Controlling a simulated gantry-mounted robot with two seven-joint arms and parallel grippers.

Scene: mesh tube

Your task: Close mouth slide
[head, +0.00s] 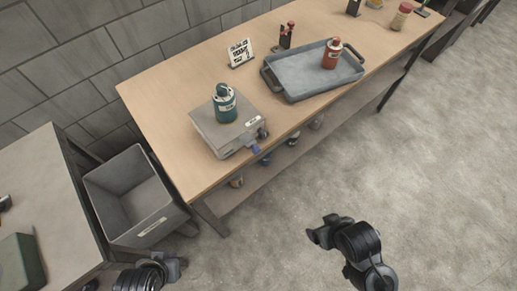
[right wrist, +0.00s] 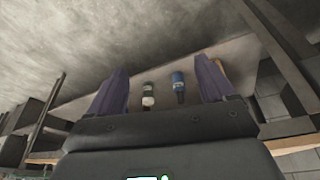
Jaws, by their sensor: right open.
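I cannot surely tell which part is the mouth slide. A flat grey box (head: 206,134) sits near the left end of the wooden table, with small dark and blue fittings (head: 262,134) at its right front edge. A teal canister (head: 225,104) stands upright on it. My right gripper (head: 314,236) is open and empty above the floor, in front of the table and apart from it. In the right wrist view its two fingers (right wrist: 162,90) are spread wide. My left gripper (head: 176,266) is at the bottom left, near the grey bin; its jaws are too small to read.
A grey tray (head: 300,84) with a red canister (head: 331,54) is farther right on the wooden table (head: 165,125). A grey bin (head: 127,190) stands between the tables. Small bottles, including a blue one (right wrist: 178,85), sit on the lower shelf. The floor at right is clear.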

